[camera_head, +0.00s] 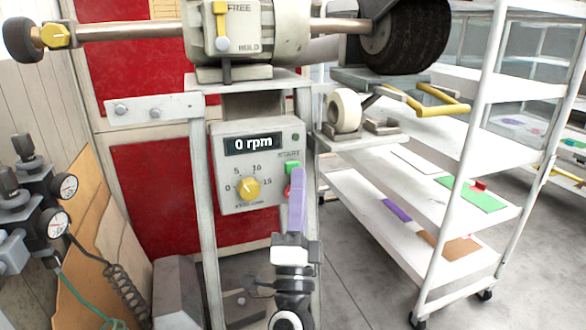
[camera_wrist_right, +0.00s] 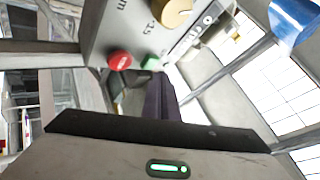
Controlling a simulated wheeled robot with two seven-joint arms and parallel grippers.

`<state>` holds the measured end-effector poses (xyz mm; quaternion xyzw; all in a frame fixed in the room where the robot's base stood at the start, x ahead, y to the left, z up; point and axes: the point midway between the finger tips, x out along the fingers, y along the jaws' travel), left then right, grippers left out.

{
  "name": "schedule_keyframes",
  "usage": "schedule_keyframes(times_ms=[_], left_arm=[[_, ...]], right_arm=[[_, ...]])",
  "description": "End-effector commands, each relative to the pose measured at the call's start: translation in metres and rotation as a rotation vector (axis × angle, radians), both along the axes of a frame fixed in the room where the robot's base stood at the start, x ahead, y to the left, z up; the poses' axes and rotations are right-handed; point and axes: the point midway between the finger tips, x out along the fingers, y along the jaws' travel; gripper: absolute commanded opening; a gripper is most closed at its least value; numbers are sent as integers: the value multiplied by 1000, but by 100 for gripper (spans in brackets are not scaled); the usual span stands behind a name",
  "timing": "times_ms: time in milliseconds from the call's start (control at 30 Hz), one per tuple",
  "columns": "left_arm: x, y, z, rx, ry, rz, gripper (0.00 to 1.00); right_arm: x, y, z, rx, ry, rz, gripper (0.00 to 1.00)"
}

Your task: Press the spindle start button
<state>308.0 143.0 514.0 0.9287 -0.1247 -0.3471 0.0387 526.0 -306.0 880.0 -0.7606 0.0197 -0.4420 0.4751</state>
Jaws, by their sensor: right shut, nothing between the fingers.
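The control box (camera_head: 231,178) hangs on the stand below the motor, its display (camera_head: 254,144) reading "0 rpm". The green start button (camera_head: 291,166) is at its right side under the word START. It also shows in the right wrist view (camera_wrist_right: 151,63), beside the red button (camera_wrist_right: 120,60). My right gripper (camera_head: 298,172) is shut and empty, its purple fingers pointing up at the box. In the head view the tips overlap the green button's lower right edge and partly cover the red button. I cannot tell whether they touch. My left gripper is out of view.
A yellow speed knob (camera_head: 249,188) is left of the buttons. Above is the machine with its shaft, a black brush wheel (camera_head: 405,38) and a FREE/HOLD lever (camera_head: 222,42). A white shelf trolley (camera_head: 420,190) stands at right, gauges (camera_head: 54,222) at left.

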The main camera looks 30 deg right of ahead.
Motion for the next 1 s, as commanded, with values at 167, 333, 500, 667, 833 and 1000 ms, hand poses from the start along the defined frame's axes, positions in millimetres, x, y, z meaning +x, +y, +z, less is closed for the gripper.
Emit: schedule_keyframes(times_ms=[167,333,500,667,833,1000], left_arm=[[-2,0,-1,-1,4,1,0],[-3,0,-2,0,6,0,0],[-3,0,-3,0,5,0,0],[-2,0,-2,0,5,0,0],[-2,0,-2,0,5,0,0],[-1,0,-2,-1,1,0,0]], right_arm=[[0,0,0,0,0,0,0],[2,0,0,0,0,0,0],[8,-2,0,0,0,0,0],[9,-2,0,0,0,0,0],[8,-2,0,0,0,0,0],[9,-2,0,0,0,0,0]])
